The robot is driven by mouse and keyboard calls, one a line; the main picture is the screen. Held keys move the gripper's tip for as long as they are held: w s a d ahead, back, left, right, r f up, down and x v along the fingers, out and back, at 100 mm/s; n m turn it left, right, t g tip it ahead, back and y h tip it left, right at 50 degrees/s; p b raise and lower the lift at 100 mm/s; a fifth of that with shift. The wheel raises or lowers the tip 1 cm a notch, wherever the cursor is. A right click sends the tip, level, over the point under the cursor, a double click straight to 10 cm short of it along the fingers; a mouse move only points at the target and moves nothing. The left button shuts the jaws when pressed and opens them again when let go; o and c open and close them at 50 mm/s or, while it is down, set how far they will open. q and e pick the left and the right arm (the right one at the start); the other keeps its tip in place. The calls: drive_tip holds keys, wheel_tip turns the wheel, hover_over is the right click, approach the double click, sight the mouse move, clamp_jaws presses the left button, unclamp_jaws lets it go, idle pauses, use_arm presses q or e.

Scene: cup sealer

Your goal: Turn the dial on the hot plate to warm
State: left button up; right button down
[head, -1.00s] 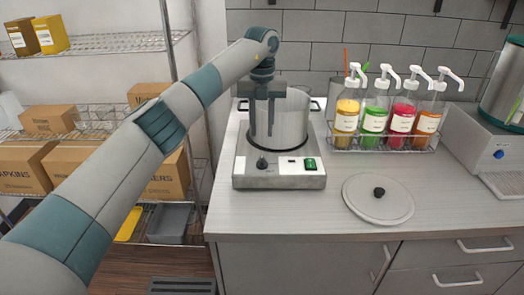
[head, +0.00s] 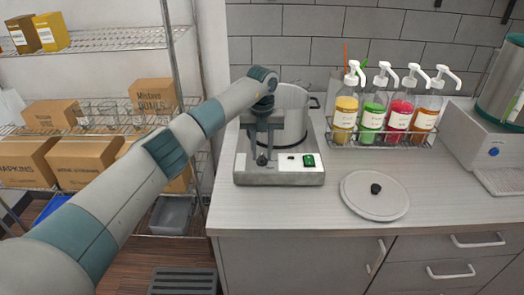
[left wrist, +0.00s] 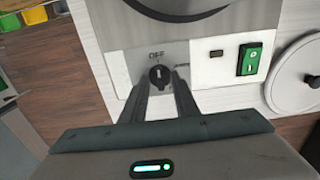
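The hot plate (head: 250,178) stands on the counter with a metal pot (head: 291,112) on it. Its dark dial (left wrist: 160,76) is on the front panel, below the word OFF in the left wrist view. The dial's pale mark looks upright, toward OFF. My left gripper (head: 261,156) points down at the dial, and its two fingertips (left wrist: 164,77) lie on either side of it, with a gap between them. Whether they touch the dial, I cannot tell. A green switch (head: 309,161) sits right of the dial. My right gripper is not in view.
A round lid (head: 360,203) with a black knob lies on the counter to the right. A wire rack (head: 385,141) of pump bottles stands behind it. A shelf with boxes (head: 84,156) is at left. The counter front is clear.

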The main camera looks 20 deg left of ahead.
use_arm(q)
clamp_jaws()
